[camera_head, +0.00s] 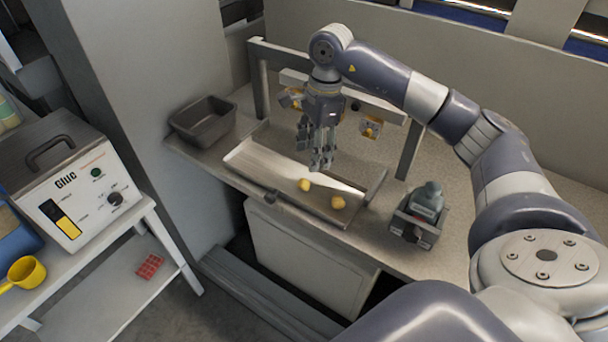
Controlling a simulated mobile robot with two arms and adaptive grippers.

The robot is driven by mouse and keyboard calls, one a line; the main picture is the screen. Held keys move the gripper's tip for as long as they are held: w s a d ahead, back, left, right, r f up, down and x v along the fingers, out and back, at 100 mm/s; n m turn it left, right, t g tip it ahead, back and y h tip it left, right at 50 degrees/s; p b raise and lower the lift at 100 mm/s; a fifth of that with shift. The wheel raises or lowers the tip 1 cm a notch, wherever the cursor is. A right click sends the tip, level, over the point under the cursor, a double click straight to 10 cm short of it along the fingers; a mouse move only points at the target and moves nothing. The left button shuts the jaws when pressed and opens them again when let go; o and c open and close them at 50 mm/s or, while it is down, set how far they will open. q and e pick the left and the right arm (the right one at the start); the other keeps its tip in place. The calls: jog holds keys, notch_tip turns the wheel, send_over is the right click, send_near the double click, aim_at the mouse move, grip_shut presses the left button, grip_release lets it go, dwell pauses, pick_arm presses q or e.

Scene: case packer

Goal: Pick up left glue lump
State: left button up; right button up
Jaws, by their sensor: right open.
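Two small yellow glue lumps lie in the shallow metal tray (273,194) on the bench. The left glue lump (305,185) is near the tray's middle. The right glue lump (338,202) lies a little to its right and nearer the front edge. My right gripper (319,165) points down over the tray, just above and behind the left lump. It is open, and no lump shows between its fingers. The gap between fingertips and lump is small and hard to judge. My left gripper is not in view.
A metal frame (259,88) with yellow-marked fittings stands behind the tray. A grey bin (203,121) is at the bench's left end, and a small holder with a grey bottle (427,197) is at right. A glue machine (75,190) stands on a separate table at left.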

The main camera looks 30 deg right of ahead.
aim_at(304, 181)
jog(key=f, duration=0.2)
jog(key=a+f, duration=0.1)
jog(key=shift+s+a+f+p, duration=0.1)
jog(key=shift+s+f+p, duration=0.2)
jog(key=shift+p, duration=0.1)
jog(key=f, duration=0.1)
jog(key=f+p, duration=0.1)
jog(key=f, duration=0.1)
jog(key=w+a+f+p, duration=0.1)
jog(key=shift+f, duration=0.4)
jog(key=shift+w+f, duration=0.1)
jog(key=shift+f, duration=0.05)
jog(key=shift+d, duration=0.1)
jog(key=shift+c, duration=0.2)
jog(key=c, duration=0.7)
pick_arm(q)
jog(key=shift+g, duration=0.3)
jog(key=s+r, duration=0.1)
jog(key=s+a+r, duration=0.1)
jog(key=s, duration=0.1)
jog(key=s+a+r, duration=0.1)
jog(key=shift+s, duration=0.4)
pick_arm(e)
jog(key=shift+c, duration=0.4)
